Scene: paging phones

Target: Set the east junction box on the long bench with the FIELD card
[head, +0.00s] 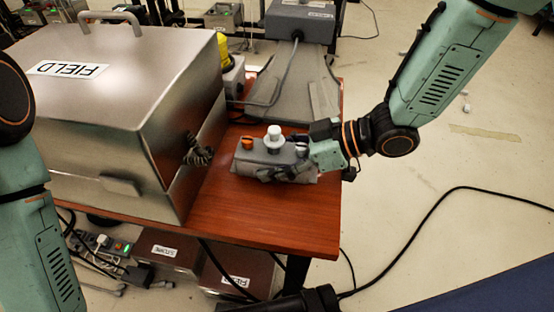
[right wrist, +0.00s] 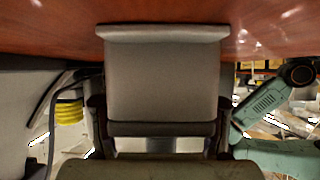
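A small grey box (head: 272,157) with an orange knob, a tall white knob and another pale knob on top is at the right part of the red-brown bench (head: 250,225). It looks upright and at or just above the wood; I cannot tell if it touches. My right gripper (head: 300,166) reaches it from the right, with a dark finger along its near side. In the right wrist view the grey box (right wrist: 162,80) fills the space between the fingers. The FIELD card (head: 68,69) lies upside down on a big metal case. My left gripper is out of view.
The big metal case (head: 120,120) covers the bench's left part. A yellow plug (head: 222,48) and a grey device (head: 300,20) with a cable stand behind. Labelled boxes (head: 165,252) and a power strip (head: 120,247) are below. Bare wood lies in front of the small box.

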